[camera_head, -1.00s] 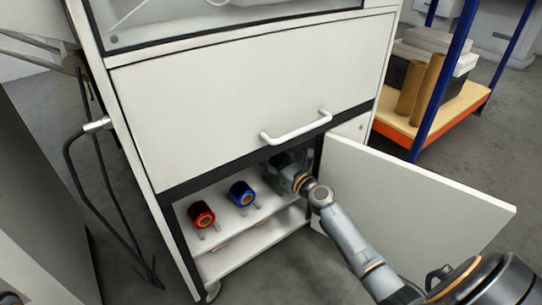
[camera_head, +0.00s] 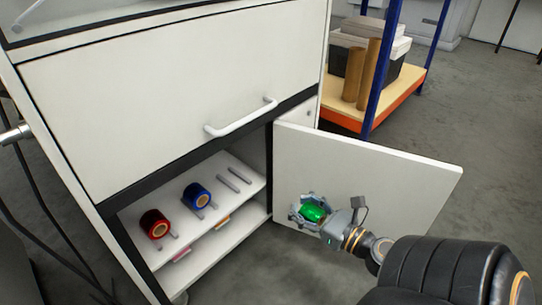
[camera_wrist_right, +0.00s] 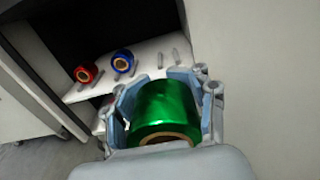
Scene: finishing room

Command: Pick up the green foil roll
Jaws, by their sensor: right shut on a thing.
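The green foil roll (camera_head: 312,213) is in my right gripper (camera_head: 311,210), held in front of the open cabinet door, clear of the shelf. In the right wrist view the roll (camera_wrist_right: 164,112) sits between the two blue-padded fingers of the gripper (camera_wrist_right: 165,95), with its cardboard core end toward the camera. The fingers close on its sides. My left gripper is not in the head view.
A red roll (camera_head: 155,223) and a blue roll (camera_head: 197,195) rest on the upper shelf (camera_head: 178,239) of the cabinet. Two empty pegs (camera_head: 234,180) stand beside the blue roll. The open door (camera_head: 370,175) is right behind my gripper. A lower shelf (camera_head: 237,234) lies below.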

